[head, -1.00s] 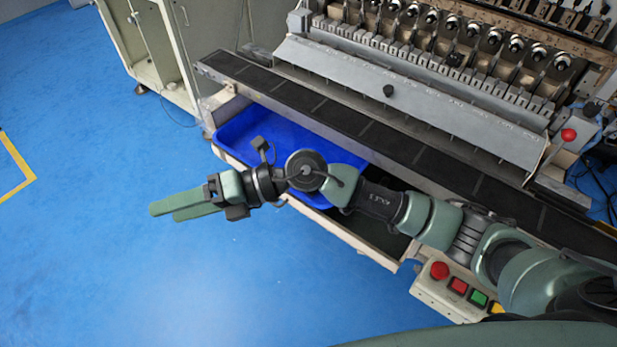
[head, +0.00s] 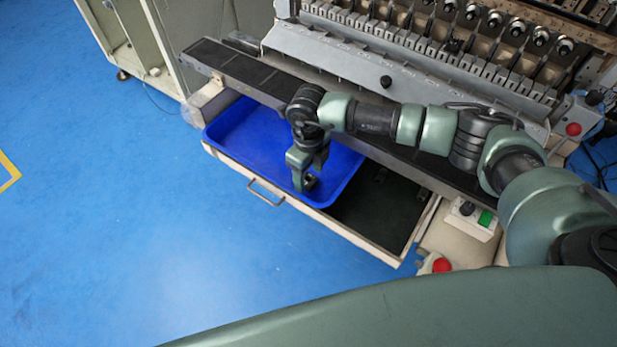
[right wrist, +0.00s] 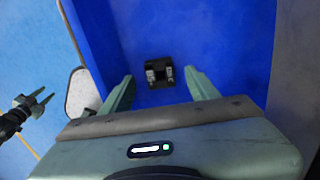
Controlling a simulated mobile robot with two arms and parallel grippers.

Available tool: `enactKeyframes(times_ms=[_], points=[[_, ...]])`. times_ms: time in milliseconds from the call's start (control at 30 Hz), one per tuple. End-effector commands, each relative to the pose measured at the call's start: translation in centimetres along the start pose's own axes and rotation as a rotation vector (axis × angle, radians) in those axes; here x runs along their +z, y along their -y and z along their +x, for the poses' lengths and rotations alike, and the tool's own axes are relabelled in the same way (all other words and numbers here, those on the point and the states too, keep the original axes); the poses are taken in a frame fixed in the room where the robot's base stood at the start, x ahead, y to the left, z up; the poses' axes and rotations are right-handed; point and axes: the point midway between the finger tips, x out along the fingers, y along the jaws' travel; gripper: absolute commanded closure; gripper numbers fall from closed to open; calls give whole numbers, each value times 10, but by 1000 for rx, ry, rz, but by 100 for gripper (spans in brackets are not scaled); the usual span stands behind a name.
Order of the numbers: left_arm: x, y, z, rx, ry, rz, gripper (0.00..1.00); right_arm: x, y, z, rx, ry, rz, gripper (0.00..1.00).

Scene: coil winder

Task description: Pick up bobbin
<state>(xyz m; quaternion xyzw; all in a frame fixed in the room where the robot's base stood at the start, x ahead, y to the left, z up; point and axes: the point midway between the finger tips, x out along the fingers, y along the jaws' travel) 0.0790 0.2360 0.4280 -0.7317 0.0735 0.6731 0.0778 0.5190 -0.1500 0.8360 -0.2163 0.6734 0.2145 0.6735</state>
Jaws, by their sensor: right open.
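A small dark bobbin (right wrist: 159,72) with pale metallic sides lies on the floor of the blue tray (head: 240,130). In the right wrist view it shows between the two green fingers of my right gripper (right wrist: 158,74), a little beyond their tips. In the head view my right gripper (head: 304,180) points down into the right part of the tray. It is open and empty. The bobbin is not clear in the head view because the gripper covers that spot. My left gripper (right wrist: 34,102) shows at the left of the right wrist view with its fingers apart, away from the tray.
The tray sits in an open drawer with a handle (head: 266,194); the drawer's right part is a dark bare space (head: 375,205). The coil winder (head: 400,62) and its dark ledge (head: 240,68) stand behind. A button box (head: 470,216) is at the right. Blue floor lies free in front.

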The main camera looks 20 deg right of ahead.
Motion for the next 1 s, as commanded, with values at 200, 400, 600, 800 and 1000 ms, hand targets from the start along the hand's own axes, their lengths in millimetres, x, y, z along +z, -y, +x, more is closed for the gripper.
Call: enactKeyframes(times_ms=[200,400,600,800,1000], points=[[-2,1,-8,-1,-1,0,64,-1,-1,23,2,1,0,40],[-9,2,-7,-2,-11,0,64,-1,0,25,1,2,-1,40],[-10,2,-7,-2,-13,0,64,0,0,24,2,2,-1,84],[-10,2,-7,-2,-13,1,64,0,0,24,2,2,-1,100],[-10,2,-6,-2,-13,1,64,0,0,21,2,4,-1,100]])
